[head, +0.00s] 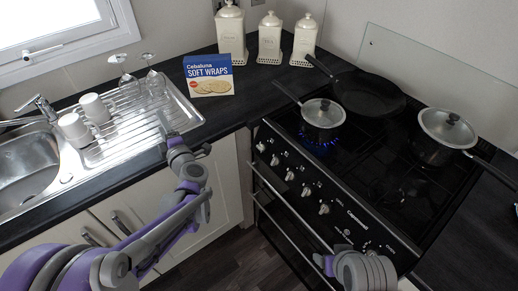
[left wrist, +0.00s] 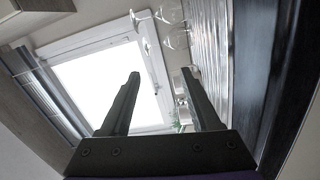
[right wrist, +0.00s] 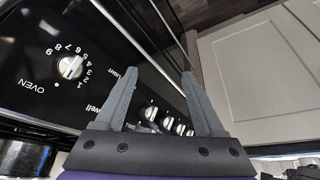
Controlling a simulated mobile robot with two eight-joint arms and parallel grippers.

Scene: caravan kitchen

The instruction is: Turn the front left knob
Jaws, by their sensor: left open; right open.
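The stove's black front panel (head: 335,207) carries a row of several silver knobs, including one at its left end (head: 261,147); which one is the front left knob I cannot tell. In the right wrist view, a numbered oven knob (right wrist: 70,67) is at the left, with several smaller knobs (right wrist: 150,113) beyond the fingers. My right gripper (right wrist: 160,73) is open and empty, near the panel's right end. My left gripper (left wrist: 160,73) is open and empty; in the head view it is over the counter edge by the drainer, left of the stove.
A small lidded pot (head: 323,116) stands over a lit blue flame (head: 320,141). A black pan (head: 369,94) and a larger pot (head: 445,132) are also on the stove. Oven rails (head: 285,215) run below the knobs. A soft wraps box (head: 209,76) stands on the counter.

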